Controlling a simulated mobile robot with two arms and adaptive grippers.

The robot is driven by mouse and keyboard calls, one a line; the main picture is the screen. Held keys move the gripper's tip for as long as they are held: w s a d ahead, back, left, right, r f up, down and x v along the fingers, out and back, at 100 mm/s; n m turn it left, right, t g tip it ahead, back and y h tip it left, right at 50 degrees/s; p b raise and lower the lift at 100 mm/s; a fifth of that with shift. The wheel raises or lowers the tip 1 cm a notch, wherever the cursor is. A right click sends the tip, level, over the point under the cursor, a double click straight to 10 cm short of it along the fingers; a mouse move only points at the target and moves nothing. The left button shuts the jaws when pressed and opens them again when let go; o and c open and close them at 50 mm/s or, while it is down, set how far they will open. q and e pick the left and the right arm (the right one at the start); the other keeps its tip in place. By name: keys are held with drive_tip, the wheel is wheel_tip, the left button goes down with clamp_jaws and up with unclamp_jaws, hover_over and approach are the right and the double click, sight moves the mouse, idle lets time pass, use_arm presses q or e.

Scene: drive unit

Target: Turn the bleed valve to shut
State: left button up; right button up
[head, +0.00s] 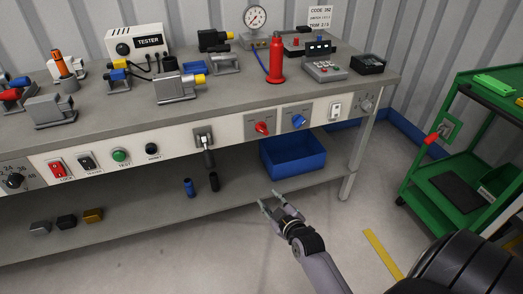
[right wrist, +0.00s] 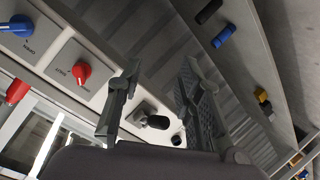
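A red rotary knob (head: 262,127) and a blue rotary knob (head: 299,121) sit on grey plates on the bench's front panel. The right wrist view shows the red knob (right wrist: 82,72) and the blue knob (right wrist: 18,25) at left; their plates carry small lettering, hard to read. I cannot tell for sure which one is the bleed valve. My right gripper (head: 272,204) is low in front of the bench, below the knobs and apart from them. In the right wrist view its fingers (right wrist: 160,68) are spread with nothing between them. My left gripper is not in view.
A socket with a black plug (head: 204,140) is left of the red knob. A blue bin (head: 294,155) stands on the lower shelf. A green cart (head: 425,185) is at right. Tools and a red cylinder (head: 276,62) stand on the bench top. The floor before the bench is free.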

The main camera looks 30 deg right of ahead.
drive_tip(key=d+r+n+t+h+b, duration=0.1)
drive_tip(key=d+r+t+h+b, duration=0.2)
drive_tip(key=r, duration=0.9)
approach(263, 132)
drive_tip(key=shift+y, duration=0.4)
drive_tip(key=b+x, duration=0.2)
drive_tip(key=x, duration=0.6)
drive_tip(key=shift+d, duration=0.2)
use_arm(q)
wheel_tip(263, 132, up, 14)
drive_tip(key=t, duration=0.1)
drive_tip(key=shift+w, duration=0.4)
use_arm(e)
drive_tip(key=shift+w+d+r, duration=0.1)
drive_tip(key=shift+w+d, duration=0.05)
drive_tip(key=shift+w, duration=0.35)
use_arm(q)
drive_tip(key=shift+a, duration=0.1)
use_arm(e)
drive_tip(key=shift+c, duration=0.3)
clamp_jaws()
